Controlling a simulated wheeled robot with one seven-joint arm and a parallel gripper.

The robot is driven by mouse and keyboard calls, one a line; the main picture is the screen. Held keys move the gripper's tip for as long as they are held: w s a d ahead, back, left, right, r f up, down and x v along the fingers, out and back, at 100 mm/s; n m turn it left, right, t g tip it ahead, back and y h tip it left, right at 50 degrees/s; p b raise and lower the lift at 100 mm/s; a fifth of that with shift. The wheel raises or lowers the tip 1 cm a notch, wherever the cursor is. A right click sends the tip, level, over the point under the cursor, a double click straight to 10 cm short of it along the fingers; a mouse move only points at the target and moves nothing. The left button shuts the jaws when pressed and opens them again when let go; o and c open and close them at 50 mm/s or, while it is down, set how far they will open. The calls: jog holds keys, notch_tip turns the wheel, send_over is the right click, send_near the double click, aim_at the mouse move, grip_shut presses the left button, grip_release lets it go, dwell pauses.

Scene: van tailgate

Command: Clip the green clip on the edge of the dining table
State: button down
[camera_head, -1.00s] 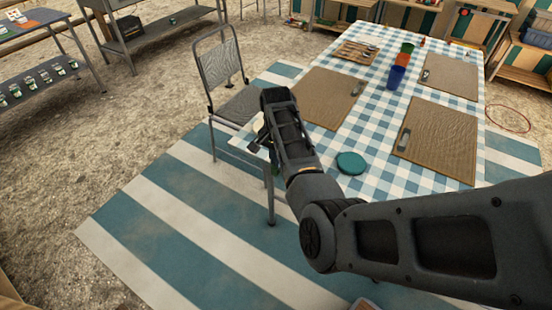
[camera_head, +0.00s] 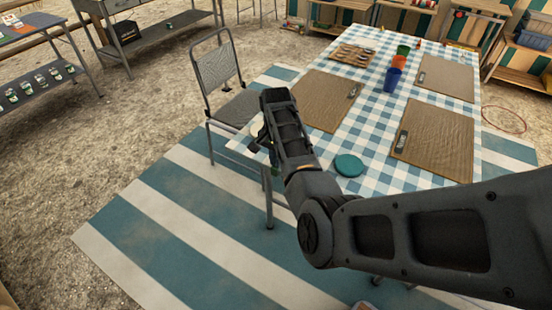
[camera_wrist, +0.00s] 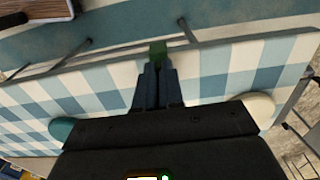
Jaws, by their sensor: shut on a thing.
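The dining table (camera_head: 372,146) has a blue and white checked top; its near edge (camera_wrist: 222,55) crosses the wrist view. My gripper (camera_wrist: 158,68) is shut on the green clip (camera_wrist: 158,48), a small block between the fingertips. The clip overlaps the table edge in the wrist view, with the fingers over the checked top. I cannot tell whether its jaws are around the edge or just above it.
A teal plate (camera_head: 349,165) and a white plate (camera_wrist: 260,108) lie near this edge, either side of my gripper. A metal chair (camera_head: 216,68) stands close by at the left. Brown placemats (camera_head: 434,142) and cups (camera_head: 393,79) are farther back.

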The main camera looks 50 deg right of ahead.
jog(key=c, duration=1.2)
grip_release()
jog(key=shift+r, duration=0.1)
notch_tip(320, 180, up, 8)
jog(key=shift+f, duration=0.2)
